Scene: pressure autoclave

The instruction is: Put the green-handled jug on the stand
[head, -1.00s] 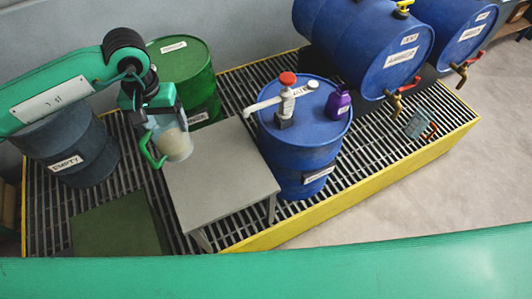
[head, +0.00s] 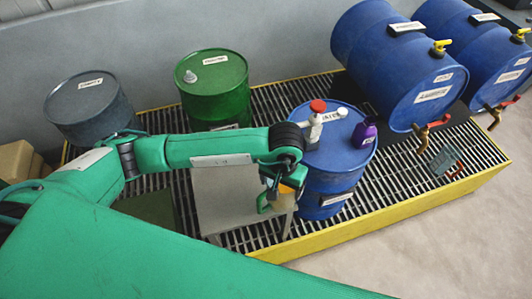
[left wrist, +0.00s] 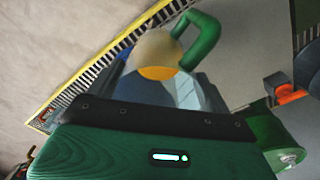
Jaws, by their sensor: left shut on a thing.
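My left gripper (head: 284,180) is shut on the green-handled jug and holds it at the right side of the grey stand (head: 213,208), in front of the upright blue drum. In the head view the jug is mostly hidden by the gripper; its green handle (head: 265,204) shows on the left. In the left wrist view the pale, translucent jug (left wrist: 156,52) shows between the fingers, with a yellow-orange patch and the green handle (left wrist: 203,42). I cannot tell if the jug touches the stand. My right gripper is not in view.
The upright blue drum (head: 325,178) carries a red-topped white pump (head: 316,118) and a purple bottle (head: 365,131). A green drum (head: 212,92) and a grey drum (head: 88,108) stand behind. Blue drums with taps (head: 385,62) lie at right. A yellow-edged grating (head: 410,203) lies beneath.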

